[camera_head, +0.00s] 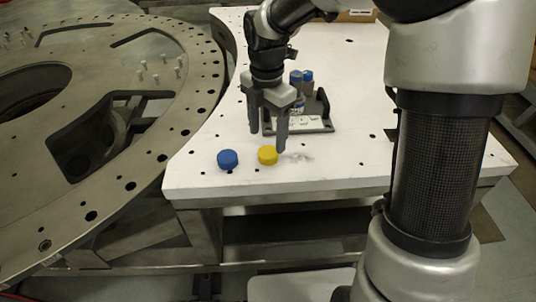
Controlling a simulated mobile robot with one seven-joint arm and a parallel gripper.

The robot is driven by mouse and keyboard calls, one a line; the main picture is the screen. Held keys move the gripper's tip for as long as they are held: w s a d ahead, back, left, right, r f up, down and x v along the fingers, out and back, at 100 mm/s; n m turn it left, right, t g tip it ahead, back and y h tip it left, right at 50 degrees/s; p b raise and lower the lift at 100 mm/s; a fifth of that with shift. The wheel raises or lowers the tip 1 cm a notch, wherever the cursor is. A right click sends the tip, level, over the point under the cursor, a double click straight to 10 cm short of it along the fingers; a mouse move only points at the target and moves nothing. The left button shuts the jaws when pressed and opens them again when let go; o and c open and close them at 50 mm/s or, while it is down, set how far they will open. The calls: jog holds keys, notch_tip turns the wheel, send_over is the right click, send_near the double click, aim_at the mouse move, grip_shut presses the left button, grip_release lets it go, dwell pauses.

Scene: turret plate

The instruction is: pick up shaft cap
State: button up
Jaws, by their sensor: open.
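Two round caps lie on the white table (345,172) near its front left edge. One is a blue cap (228,159) and the other, to its right, is a yellow cap (267,155). The picture does not show which one is the shaft cap. My gripper (268,136) points down over the table, open and with nothing seen between its fingers. Its right fingertip is close beside the yellow cap; I cannot tell whether they touch. The blue cap is clear of the fingers.
A dark tray (324,104) with blue-topped bottles (307,78) stands behind my gripper, partly hidden. A large metal turret plate (205,75) with holes and pegs lies to the left. A cardboard box (357,15) is at the back. The table's front right is clear.

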aim_at(268, 152)
jog(key=shift+w+d+f+b, duration=0.1)
jog(key=shift+f+b, duration=0.2)
jog(key=shift+f, duration=2.4)
jog(key=c, duration=1.1)
notch_tip(268, 152, up, 9)
jog(key=p, duration=0.1)
jog(key=shift+m, duration=0.5)
jog(key=w+d+r+p, duration=0.3)
jog(key=w+p, duration=0.1)
jog(key=w, duration=0.2)
jog(key=w+d+r+p, duration=0.3)
jog(key=w+r+p, duration=0.1)
jog(key=w, duration=0.3)
jog(key=w+d+r+p, duration=0.3)
jog(key=w+r+p, duration=0.1)
jog(key=w, duration=0.2)
jog(key=shift+w+d+r, duration=0.1)
jog(key=shift+w+d, duration=0.2)
jog(key=shift+w, duration=0.1)
